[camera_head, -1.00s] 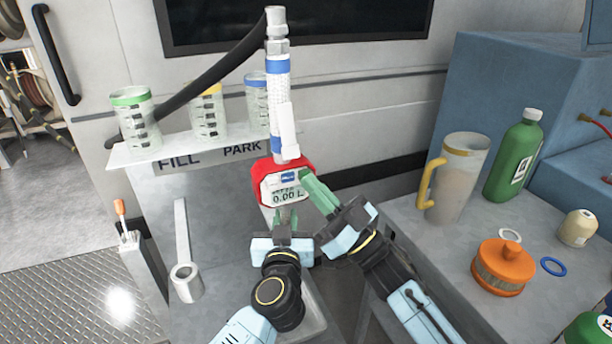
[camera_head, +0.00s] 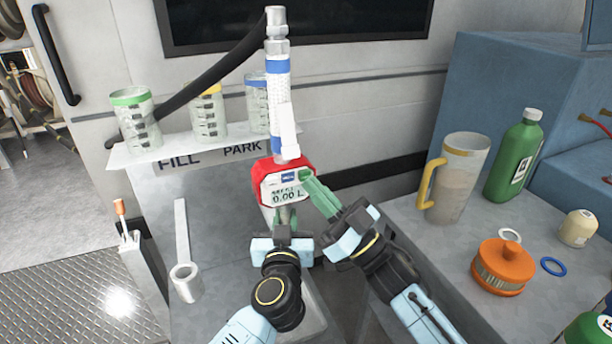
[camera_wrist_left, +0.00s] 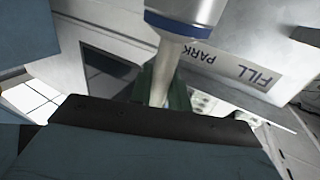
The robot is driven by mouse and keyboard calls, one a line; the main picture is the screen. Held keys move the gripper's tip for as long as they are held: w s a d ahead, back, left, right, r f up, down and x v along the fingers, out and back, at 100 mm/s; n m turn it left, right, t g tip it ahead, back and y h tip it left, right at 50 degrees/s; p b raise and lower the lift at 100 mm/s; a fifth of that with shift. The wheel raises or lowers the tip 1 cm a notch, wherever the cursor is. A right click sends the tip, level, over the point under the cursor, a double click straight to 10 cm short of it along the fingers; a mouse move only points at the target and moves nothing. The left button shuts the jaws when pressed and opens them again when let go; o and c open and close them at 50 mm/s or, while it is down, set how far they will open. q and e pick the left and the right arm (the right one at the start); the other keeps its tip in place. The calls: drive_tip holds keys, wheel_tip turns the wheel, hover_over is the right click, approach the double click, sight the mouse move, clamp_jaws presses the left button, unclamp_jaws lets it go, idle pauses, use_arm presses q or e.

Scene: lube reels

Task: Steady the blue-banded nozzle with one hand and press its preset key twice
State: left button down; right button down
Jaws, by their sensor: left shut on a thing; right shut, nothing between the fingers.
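The blue-banded nozzle (camera_head: 279,95) stands upright in the middle of the head view, with white grip and blue bands. Its red-framed meter head (camera_head: 268,178) has a display (camera_head: 287,194) reading 0.00 L. My left gripper (camera_head: 285,218) is shut on the nozzle's lower part just below the meter. In the left wrist view the nozzle's blue band (camera_wrist_left: 185,25) and pale spout (camera_wrist_left: 163,75) show between the fingers. My right gripper (camera_head: 308,180) is shut and empty, its green fingertips at the right edge of the meter face. Whether they touch a key cannot be told.
Measuring cups with green (camera_head: 133,115), yellow (camera_head: 208,115) and blue (camera_head: 257,95) rims stand on the FILL/PARK shelf (camera_head: 125,157). At right, the bench holds a jug (camera_head: 458,180), green bottle (camera_head: 515,155) and orange filter (camera_head: 503,268).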

drive_tip(key=shift+s, duration=0.25)
idle(0.5)
drive_tip(key=shift+w+a, duration=0.1)
drive_tip(key=shift+w, duration=0.3)
drive_tip(key=shift+w+a, duration=0.1)
drive_tip(key=shift+w, duration=0.35)
idle(0.6)
drive_tip(key=shift+s, duration=0.1)
drive_tip(key=shift+s+d, duration=0.25)
drive_tip(key=shift+s, duration=0.5)
